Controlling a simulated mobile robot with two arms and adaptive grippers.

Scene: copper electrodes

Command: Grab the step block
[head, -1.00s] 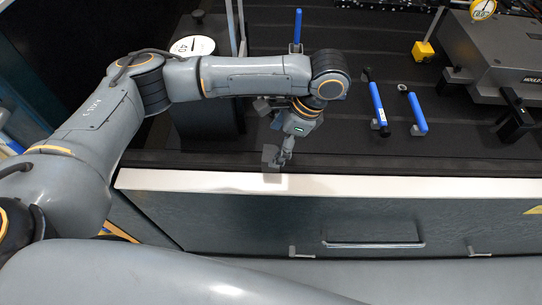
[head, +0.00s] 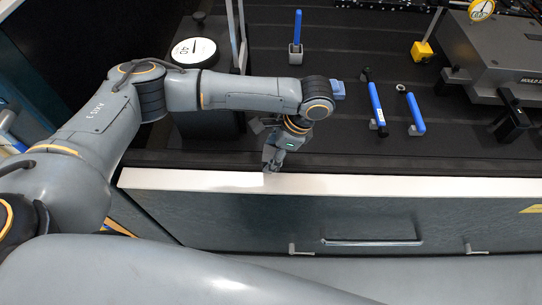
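My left gripper (head: 270,158) points down at the front edge of the dark table (head: 340,150), just above the white strip (head: 400,187). Its fingers are small and dark here, and I cannot tell whether they are apart or closed, or whether they hold anything. I cannot pick out a step block with certainty. A small grey block (head: 295,56) with an upright blue handle stands farther back, clear of the gripper. My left wrist hides part of the table, and a blue piece (head: 338,89) shows beside it. My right gripper is out of view.
Two blue-handled pieces (head: 376,103) (head: 416,115) lie right of the wrist. A yellow block (head: 422,50) stands near a grey mould (head: 500,50) with a black clamp (head: 511,112). A round white dial (head: 193,51) sits at left. A drawer handle (head: 372,243) projects from the front.

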